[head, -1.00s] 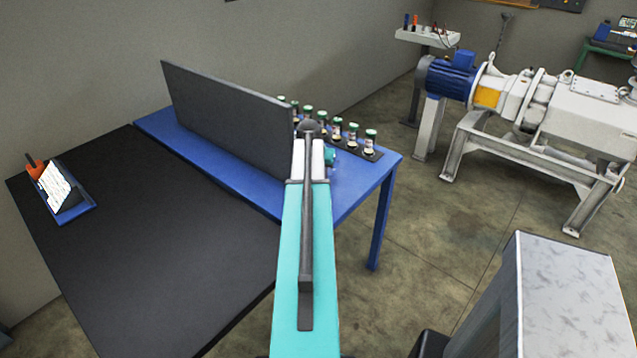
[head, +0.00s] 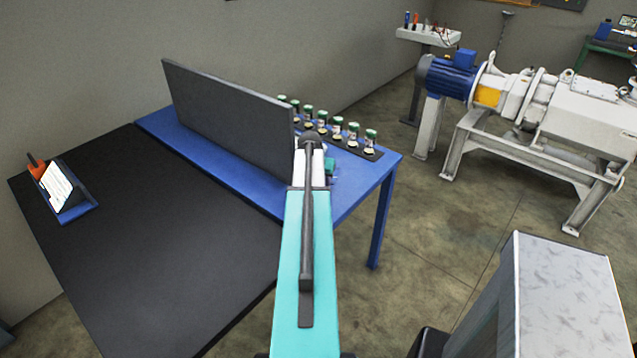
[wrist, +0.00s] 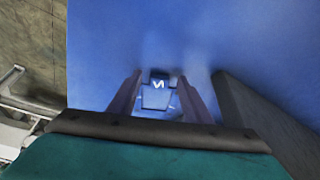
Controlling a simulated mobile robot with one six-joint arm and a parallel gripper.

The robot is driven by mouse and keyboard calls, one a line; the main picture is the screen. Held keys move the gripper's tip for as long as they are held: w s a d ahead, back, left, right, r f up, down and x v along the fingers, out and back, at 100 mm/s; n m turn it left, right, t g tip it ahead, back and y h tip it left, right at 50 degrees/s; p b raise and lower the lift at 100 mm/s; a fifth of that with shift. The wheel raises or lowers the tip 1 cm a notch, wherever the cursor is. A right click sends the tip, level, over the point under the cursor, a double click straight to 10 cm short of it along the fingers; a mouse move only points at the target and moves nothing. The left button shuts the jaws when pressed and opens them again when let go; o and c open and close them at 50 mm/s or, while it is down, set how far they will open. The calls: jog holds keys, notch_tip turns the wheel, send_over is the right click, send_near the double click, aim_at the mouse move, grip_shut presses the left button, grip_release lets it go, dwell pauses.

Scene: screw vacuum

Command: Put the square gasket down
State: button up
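My gripper (wrist: 160,80) points down over the blue tabletop (wrist: 250,45) in the wrist view, its two dark fingers apart. A small squarish bluish piece (wrist: 157,100) with a white mark shows between the fingers. It may be the square gasket, but it is too blurred to be sure. I cannot tell whether the fingers touch it or whether it rests on the table. In the head view my teal arm hides most of the gripper; only a small green bit shows beside the arm's end, over the blue table (head: 350,195).
A tall dark grey panel (head: 225,125) stands on the blue table just left of my arm; it also shows right of the fingers in the wrist view (wrist: 265,125). Several green-capped bottles (head: 338,128) stand in a dark rack behind. A black table (head: 150,245) adjoins at left.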

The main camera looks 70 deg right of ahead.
jog(key=shift+r, duration=0.15)
jog(key=b+v, duration=0.2)
jog(key=v, duration=1)
dwell(0.5)
dwell(0.6)
